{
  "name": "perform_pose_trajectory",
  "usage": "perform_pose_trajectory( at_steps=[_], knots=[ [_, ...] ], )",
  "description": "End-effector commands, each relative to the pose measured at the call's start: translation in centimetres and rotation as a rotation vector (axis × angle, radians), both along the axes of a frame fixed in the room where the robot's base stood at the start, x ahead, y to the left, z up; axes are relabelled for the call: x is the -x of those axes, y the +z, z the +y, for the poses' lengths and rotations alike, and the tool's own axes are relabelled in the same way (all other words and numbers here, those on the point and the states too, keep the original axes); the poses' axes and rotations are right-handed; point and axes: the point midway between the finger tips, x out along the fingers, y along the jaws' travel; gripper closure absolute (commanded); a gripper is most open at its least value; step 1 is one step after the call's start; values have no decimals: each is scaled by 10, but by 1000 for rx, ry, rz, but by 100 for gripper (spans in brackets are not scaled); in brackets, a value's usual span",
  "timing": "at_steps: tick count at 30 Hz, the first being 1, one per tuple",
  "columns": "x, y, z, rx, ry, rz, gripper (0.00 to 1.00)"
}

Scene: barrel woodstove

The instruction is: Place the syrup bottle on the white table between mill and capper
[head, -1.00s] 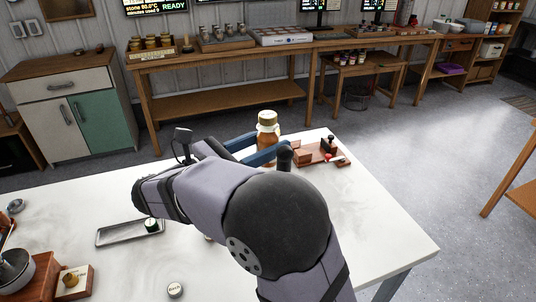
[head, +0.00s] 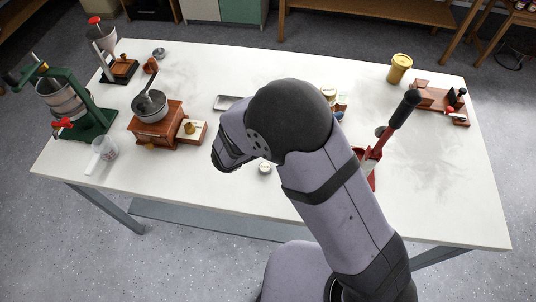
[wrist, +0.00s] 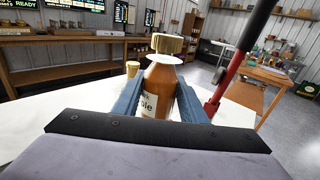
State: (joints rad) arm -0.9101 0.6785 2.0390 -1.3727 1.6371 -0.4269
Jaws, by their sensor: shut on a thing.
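The amber syrup bottle (wrist: 158,88) with a gold cap and white label is upright between the blue fingers of my gripper (wrist: 161,95) in the wrist view. My gripper is shut on it. In the head view my arm covers the gripper; a gold cap and an amber patch show just past it. The wooden mill (head: 158,120) with a grey bowl stands left of my arm. The red capper (head: 370,165) with a long black-handled lever stands right of my arm; it also shows right of the bottle in the wrist view (wrist: 228,80). My arm partly hides the capper.
The white table (head: 235,190) has clear space at its front middle. A small round lid (head: 264,168) and a metal tray (head: 226,102) lie near my arm. A yellow jar (head: 399,68) stands behind the capper. A green press (head: 75,105) and clear cup (head: 104,147) are left.

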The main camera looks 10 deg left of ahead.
Motion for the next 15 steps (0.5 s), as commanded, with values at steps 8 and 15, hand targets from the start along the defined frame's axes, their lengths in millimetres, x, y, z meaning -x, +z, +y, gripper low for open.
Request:
perform_pose_trajectory(
  at_steps=[8, 15],
  knots=[
    [70, -47, 32, 9, 225, 12, 91],
    [112, -64, 21, 9, 343, -4, 91]
  ],
)
